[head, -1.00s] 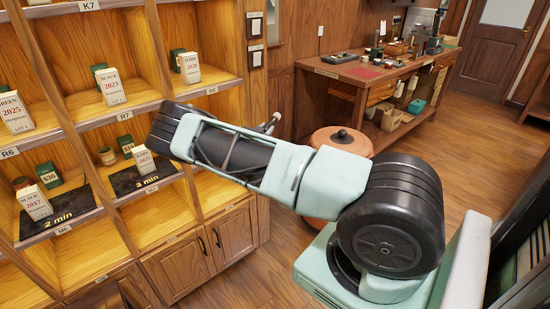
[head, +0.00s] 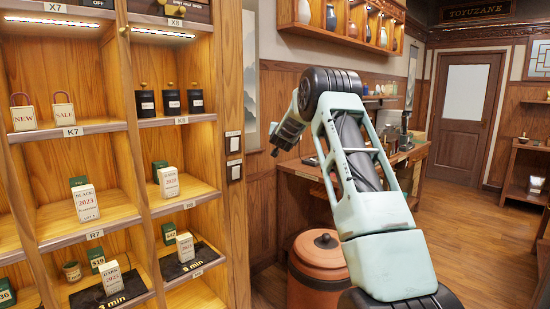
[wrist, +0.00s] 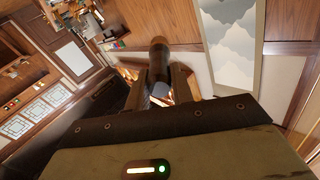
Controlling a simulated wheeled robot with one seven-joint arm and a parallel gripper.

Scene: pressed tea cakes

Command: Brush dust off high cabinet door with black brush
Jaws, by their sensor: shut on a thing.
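My gripper (wrist: 160,82) shows in the wrist view, its two fingers closed on a dark brown, rounded thing (wrist: 158,54), which looks like the brush's handle. Its bristles cannot be made out. In the head view my gripper (head: 280,140) is at the end of the raised arm, in front of the wood-panelled wall, and what it holds is too small to tell there. No high cabinet door can be clearly identified in either view, and I see no dust.
A tall wooden shelf (head: 120,170) with boxed tea stands at the left. A wall shelf (head: 345,38) with vases hangs above. A lidded clay-coloured pot (head: 318,265) stands below the arm, before a wooden counter (head: 410,155). The floor at the right is open.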

